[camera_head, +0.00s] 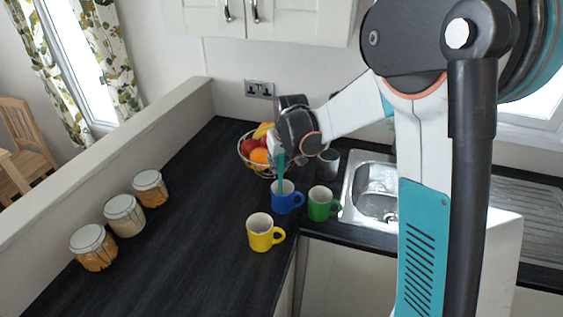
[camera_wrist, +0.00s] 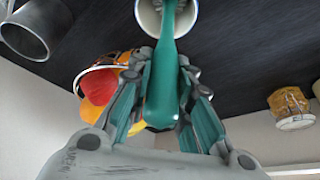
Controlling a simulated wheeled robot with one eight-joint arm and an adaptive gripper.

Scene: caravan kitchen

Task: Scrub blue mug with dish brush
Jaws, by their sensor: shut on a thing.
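The blue mug (camera_head: 284,202) stands upright on the dark worktop, between the fruit bowl and the yellow mug. My gripper (camera_head: 281,158) is above it, shut on the teal handle of the dish brush (camera_head: 281,178). The brush points down, and its lower end goes into the mug's mouth. In the wrist view, my gripper's fingers (camera_wrist: 167,100) close on both sides of the brush handle (camera_wrist: 165,75). The handle runs to the mug's pale inside, with the mug's rim (camera_wrist: 141,14) at the top edge. The bristles are hidden, so contact inside the mug cannot be told.
A green mug (camera_head: 319,208) stands close right of the blue mug, and a yellow mug (camera_head: 260,238) stands in front. A fruit bowl (camera_head: 247,160) and dark grey cup (camera_head: 328,162) are behind. The sink (camera_head: 374,184) is right. Several jars (camera_head: 124,217) stand left; the worktop between is clear.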

